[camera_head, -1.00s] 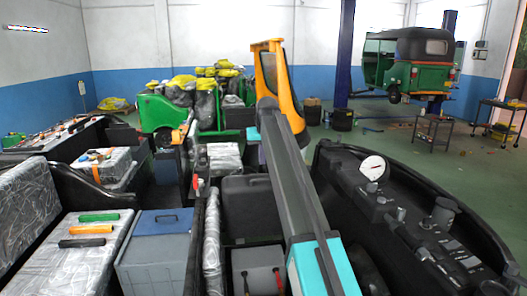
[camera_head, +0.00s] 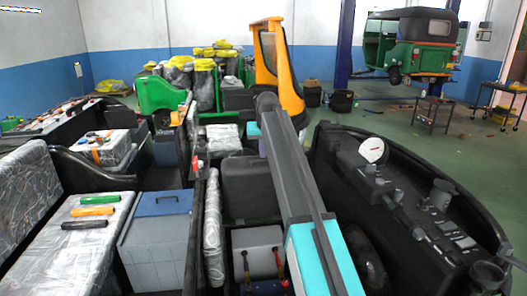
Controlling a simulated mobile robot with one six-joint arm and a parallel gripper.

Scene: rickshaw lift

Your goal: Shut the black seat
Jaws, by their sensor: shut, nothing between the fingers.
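A black seat (camera_head: 249,186) shows in the head view left of my arm, as a dark padded panel that appears raised. In front of it is a compartment with a grey box (camera_head: 257,250) and two red-and-yellow handled tools by it. My arm, grey with teal ends, reaches from the lower right up past the seat's right side. It covers part of the area right of the seat. My gripper cannot be made out; the far end of the arm hides it. I cannot tell whether anything touches the seat.
A plastic-wrapped panel (camera_head: 213,230) stands left of the seat. Further left are a grey box with a blue lid (camera_head: 157,243) and a wrapped bench (camera_head: 78,240). A black dashboard (camera_head: 400,200) with a white gauge lies right. An orange cab frame (camera_head: 278,65) stands behind.

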